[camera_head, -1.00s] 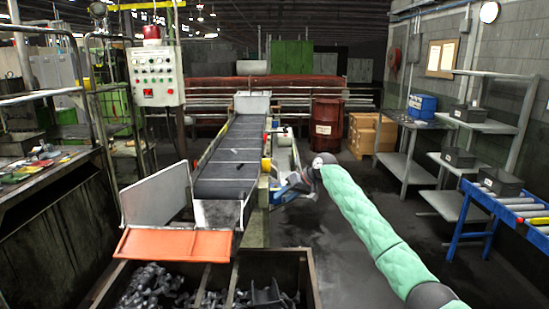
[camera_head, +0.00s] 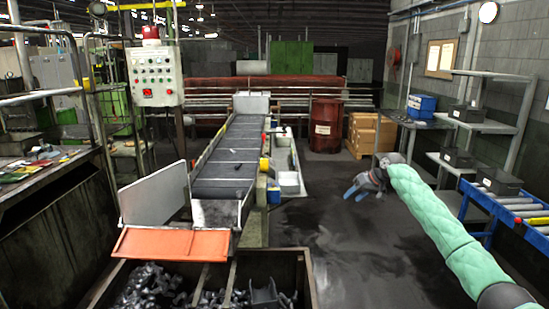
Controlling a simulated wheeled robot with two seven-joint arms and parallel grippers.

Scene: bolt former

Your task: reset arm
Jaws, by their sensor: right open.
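My right arm, in a green quilted sleeve, comes in from the lower right. Its right gripper (camera_head: 357,188) hangs over the bare floor, right of the conveyor, and is open. I see nothing between its fingers, though it is small in the picture. My left gripper is not in view.
The conveyor (camera_head: 228,160) slopes down to an orange chute plate (camera_head: 172,244) above a bin (camera_head: 314,280) of dark metal parts. A control panel (camera_head: 155,75) stands at left. A blue roller stand (camera_head: 488,205) and shelves (camera_head: 490,127) are at right. Floor between is clear.

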